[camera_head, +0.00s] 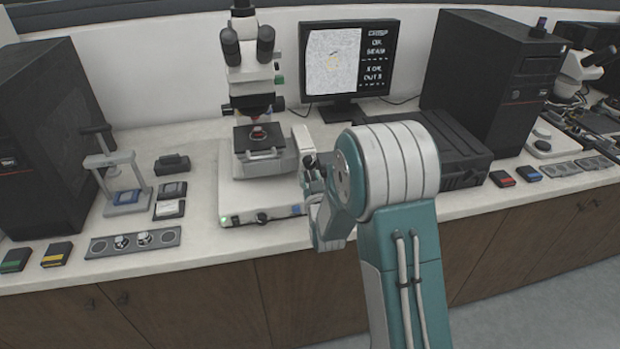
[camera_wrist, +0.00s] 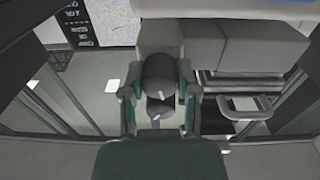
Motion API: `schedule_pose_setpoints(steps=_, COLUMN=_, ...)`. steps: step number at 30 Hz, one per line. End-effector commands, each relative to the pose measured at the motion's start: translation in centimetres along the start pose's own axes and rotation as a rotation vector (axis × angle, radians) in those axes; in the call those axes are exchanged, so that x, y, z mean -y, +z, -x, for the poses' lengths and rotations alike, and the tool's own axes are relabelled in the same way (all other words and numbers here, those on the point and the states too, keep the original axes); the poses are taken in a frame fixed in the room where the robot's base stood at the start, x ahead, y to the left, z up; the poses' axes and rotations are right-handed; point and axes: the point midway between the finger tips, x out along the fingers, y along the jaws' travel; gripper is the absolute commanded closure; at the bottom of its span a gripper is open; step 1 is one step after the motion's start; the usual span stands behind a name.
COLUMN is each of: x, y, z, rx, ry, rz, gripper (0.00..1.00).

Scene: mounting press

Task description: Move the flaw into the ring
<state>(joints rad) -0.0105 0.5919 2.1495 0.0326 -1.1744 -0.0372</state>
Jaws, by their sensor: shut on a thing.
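The microscope (camera_head: 258,110) stands on the bench with a dark sample on its stage (camera_head: 262,138). The monitor (camera_head: 346,60) behind it shows a pale speckled picture with a small yellowish mark (camera_head: 333,60). I cannot tell flaw from ring at this size. The monitor also shows at the top left of the wrist view (camera_wrist: 95,22). My gripper (camera_head: 316,178) is at the right side of the microscope, partly hidden by my arm. In the wrist view my gripper (camera_wrist: 160,100) has its fingers on both sides of a dark round knob (camera_wrist: 160,72) and is shut on it.
A black computer tower (camera_head: 495,85) and a dark flat case (camera_head: 455,150) stand to the right. A small hand press (camera_head: 120,180) and a grey holder strip (camera_head: 135,242) are at the left. The bench front edge is clear near my arm.

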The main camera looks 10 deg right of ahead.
Motion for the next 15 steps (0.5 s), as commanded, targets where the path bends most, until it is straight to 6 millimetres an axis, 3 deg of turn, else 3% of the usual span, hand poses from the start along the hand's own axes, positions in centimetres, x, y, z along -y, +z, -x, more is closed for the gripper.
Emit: schedule_pose_setpoints(steps=15, x=0.22, y=-0.06, z=-0.09, rx=-0.010, ry=-0.004, rz=0.372, gripper=1.00)
